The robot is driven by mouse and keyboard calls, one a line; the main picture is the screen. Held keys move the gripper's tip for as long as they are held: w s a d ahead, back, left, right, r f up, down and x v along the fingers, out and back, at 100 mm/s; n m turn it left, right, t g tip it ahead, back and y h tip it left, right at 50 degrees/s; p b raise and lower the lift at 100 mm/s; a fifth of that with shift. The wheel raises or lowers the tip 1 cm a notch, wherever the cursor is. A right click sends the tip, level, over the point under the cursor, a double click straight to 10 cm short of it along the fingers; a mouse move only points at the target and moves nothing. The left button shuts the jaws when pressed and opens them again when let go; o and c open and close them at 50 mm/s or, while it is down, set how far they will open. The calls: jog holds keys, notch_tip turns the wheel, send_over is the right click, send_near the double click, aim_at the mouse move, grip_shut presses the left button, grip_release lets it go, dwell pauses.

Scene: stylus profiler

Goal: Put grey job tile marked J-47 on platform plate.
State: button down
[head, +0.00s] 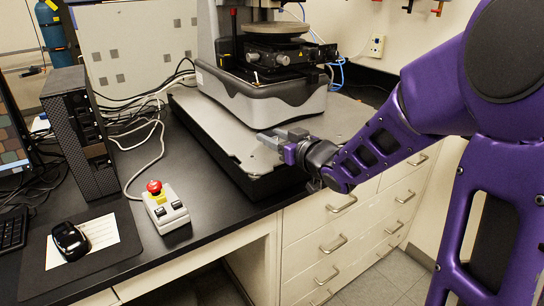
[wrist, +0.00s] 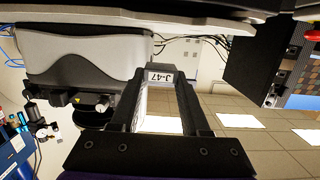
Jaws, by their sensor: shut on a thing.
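My gripper (head: 275,140) is at the front edge of the grey platform plate (head: 208,118), the broad flat slab under the profiler. In the wrist view my gripper (wrist: 160,84) is shut on the grey job tile (wrist: 159,77), whose white label reads J-47. The tile sits between the dark fingers, label facing the camera. I cannot tell whether the tile touches the plate.
The profiler (head: 262,97) stands on the plate's back part, its round stage (head: 275,30) above. A control box with a red button (head: 154,187), a black computer tower (head: 80,135) and a mouse (head: 70,240) are to the left. The plate's front left part is bare.

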aim_at(274, 159)
jog(key=shift+f+b, duration=0.5)
jog(key=shift+f, duration=1.5)
jog(key=shift+f+b, duration=0.3)
jog(key=shift+c, duration=1.9)
grip_release()
jog(key=shift+r, duration=0.1)
jog(key=shift+s+d+r+p, duration=0.1)
jog(key=shift+r+p, duration=0.2)
jog(key=shift+p, duration=0.1)
jog(key=p+v, duration=0.1)
jog(key=v, duration=1)
jog(key=shift+s+d, duration=0.2)
jog(key=shift+s, duration=0.15)
